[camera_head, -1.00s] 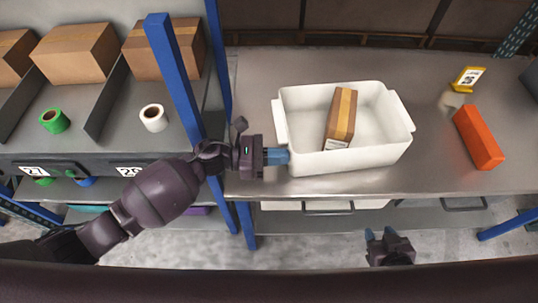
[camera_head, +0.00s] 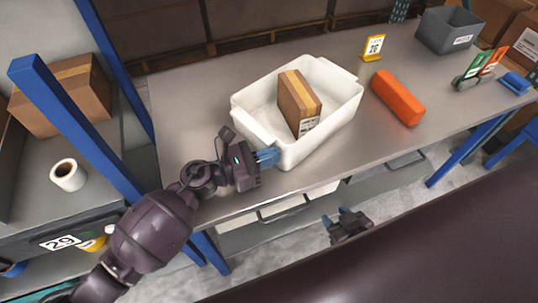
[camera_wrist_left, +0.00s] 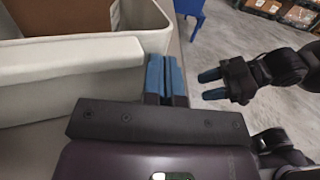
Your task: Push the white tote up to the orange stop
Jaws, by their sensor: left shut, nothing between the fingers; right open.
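The white tote (camera_head: 318,138) stands on the grey metal bench with a cardboard box (camera_head: 297,100) inside it. The orange stop (camera_head: 398,97) lies on the bench to the right of the tote, with a gap between them. My left gripper (camera_head: 268,157) is shut and empty, its blue fingertips at the tote's near left corner. In the left wrist view the shut fingers (camera_wrist_left: 166,78) are beside the tote's end wall (camera_wrist_left: 70,85); I cannot tell for sure whether they touch. My right gripper (camera_head: 345,217) is open and empty, low in front of the bench edge.
A yellow-framed sign (camera_head: 373,47) stands behind the stop. A grey bin (camera_head: 450,30) and small green and orange cards (camera_head: 480,67) are further right. The bench between tote and stop is clear.

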